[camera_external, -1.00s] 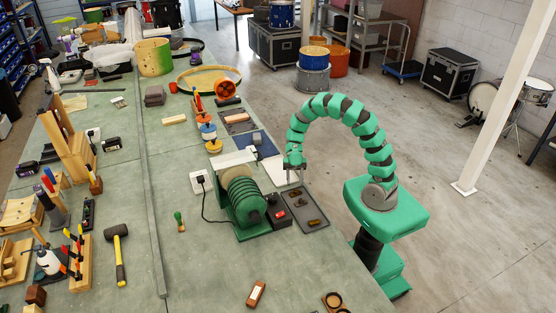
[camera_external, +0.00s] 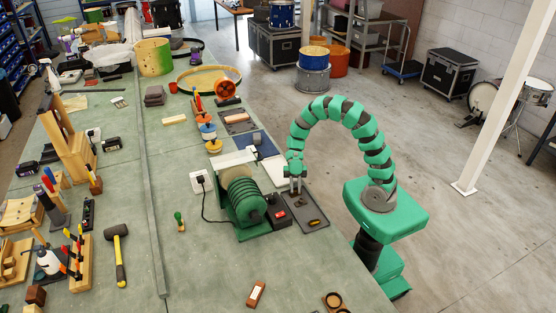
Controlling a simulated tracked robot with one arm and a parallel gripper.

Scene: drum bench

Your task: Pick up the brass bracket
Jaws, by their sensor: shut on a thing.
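My gripper (camera_external: 296,190) points down over the far part of a dark grey tray (camera_external: 318,229) at the bench's right edge. It is shut on a small piece, which I take to be the brass bracket (camera_external: 297,194). The bracket is mostly hidden by the fingers and too small to make out in shape. I cannot tell whether it still touches the tray. Another small brownish piece (camera_external: 314,222) lies in the near part of the tray, apart from the gripper.
A green machine with a ribbed drum (camera_external: 246,201) stands just left of the tray, with a dark box with red buttons (camera_external: 278,213) between them. A blue mat (camera_external: 258,144) and a white sheet (camera_external: 278,170) lie behind.

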